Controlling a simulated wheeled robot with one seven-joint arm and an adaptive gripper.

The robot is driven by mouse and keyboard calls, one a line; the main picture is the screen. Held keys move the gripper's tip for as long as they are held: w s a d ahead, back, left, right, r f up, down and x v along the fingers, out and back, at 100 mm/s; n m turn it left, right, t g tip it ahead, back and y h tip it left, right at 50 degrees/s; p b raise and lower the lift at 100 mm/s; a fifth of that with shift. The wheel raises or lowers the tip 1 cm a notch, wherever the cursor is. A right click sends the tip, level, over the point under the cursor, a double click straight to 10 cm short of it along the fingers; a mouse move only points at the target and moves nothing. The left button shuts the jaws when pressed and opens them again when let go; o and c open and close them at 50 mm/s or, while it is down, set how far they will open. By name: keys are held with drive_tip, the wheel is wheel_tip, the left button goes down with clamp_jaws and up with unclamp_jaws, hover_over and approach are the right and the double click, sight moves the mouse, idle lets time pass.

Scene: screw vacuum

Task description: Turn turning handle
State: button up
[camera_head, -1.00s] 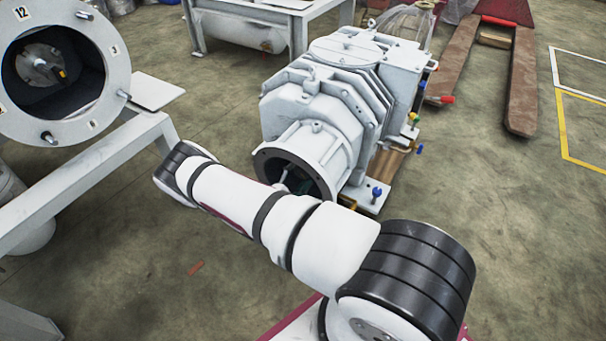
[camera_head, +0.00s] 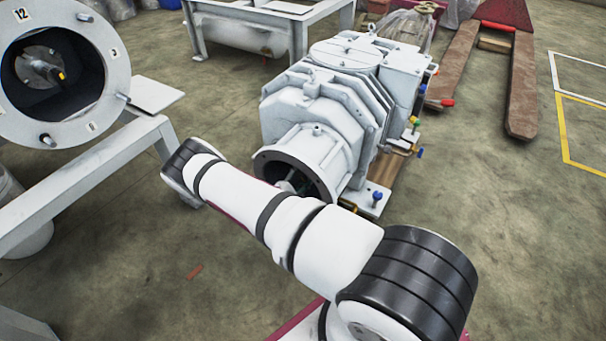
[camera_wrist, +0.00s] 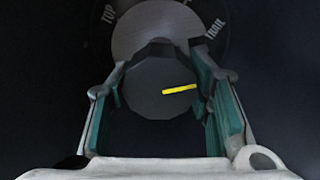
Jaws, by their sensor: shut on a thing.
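In the wrist view the turning handle (camera_wrist: 158,84) is a dark grey, many-sided knob with a yellow stripe running from near its middle to the right. It sits in front of a round grey disc with white lettering around it, "TOP" at upper left and "TRAIL" at upper right. My gripper (camera_wrist: 160,90) has its teal-padded fingers on either side of the knob and is shut on it. In the head view my forearm covers most of the gripper. A little teal shows inside the round opening of the white pump (camera_head: 325,100).
A numbered round flange (camera_head: 117,65) on a grey frame stands at the left, with a dark, yellow-marked part inside. Blue, green and red knobs stick out on the pump's right side. Pallet forks (camera_head: 522,85) lie behind at right. Open floor is at lower left and right.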

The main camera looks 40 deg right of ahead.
drive_tip(key=n, duration=0.6)
drive_tip(key=shift+n, duration=0.3)
drive_tip(key=n, duration=0.3)
drive_tip(key=shift+n+p, duration=0.3)
drive_tip(key=shift+p, duration=0.05)
drive_tip(key=n, duration=0.3)
drive_tip(key=shift+f+n, duration=0.1)
drive_tip(key=shift+n, duration=0.3)
drive_tip(key=n, duration=0.6)
drive_tip(key=shift+s, duration=0.1)
drive_tip(key=n, duration=0.6)
drive_tip(key=shift+n, duration=0.3)
drive_tip(key=o, duration=1.2)
drive_tip(key=shift+c, duration=0.2)
